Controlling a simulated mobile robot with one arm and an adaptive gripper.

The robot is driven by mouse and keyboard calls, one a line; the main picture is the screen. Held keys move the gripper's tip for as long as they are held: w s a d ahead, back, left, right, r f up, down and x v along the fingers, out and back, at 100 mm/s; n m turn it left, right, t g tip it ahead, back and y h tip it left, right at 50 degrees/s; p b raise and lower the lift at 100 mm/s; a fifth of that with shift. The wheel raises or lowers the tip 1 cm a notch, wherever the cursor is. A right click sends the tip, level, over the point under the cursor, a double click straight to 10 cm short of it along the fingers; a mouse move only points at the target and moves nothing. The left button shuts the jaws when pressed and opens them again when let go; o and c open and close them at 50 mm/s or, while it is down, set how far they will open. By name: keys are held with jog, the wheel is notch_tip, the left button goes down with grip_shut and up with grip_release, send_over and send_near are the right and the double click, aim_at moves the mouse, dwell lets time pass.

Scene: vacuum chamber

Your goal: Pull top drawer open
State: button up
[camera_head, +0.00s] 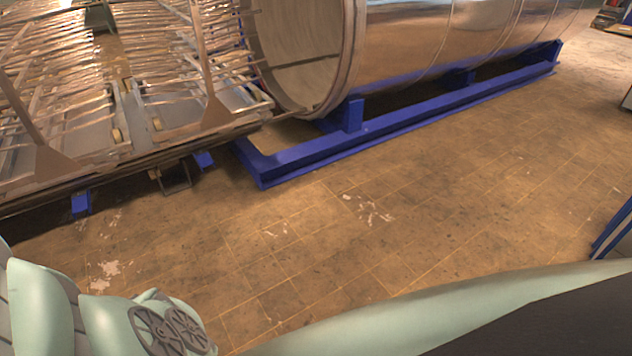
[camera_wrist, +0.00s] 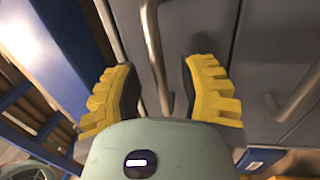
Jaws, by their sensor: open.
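In the wrist view, my gripper (camera_wrist: 158,66) is open, with one yellow finger on the left and one on the right. A long metal bar handle (camera_wrist: 152,40) on a grey drawer front (camera_wrist: 197,28) runs through the gap between the fingers in the picture. Neither finger closes on it, and I cannot tell how deep it sits between them. A second bar handle (camera_wrist: 298,96) is on the grey front to the right. The view is tilted, so I cannot tell which front is the top drawer. The head view shows neither the drawers nor the gripper.
In the head view, a large metal cylinder (camera_head: 430,40) rests on a blue floor frame (camera_head: 400,118). A rack of metal strips (camera_head: 60,100) stands at the left. The tiled floor (camera_head: 400,220) in the middle is clear. Blue structure (camera_wrist: 65,35) lies left of the gripper.

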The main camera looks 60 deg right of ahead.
jog(key=shift+w+a+r, duration=0.1)
jog(key=shift+a, duration=0.3)
jog(key=shift+o, duration=0.5)
grip_shut()
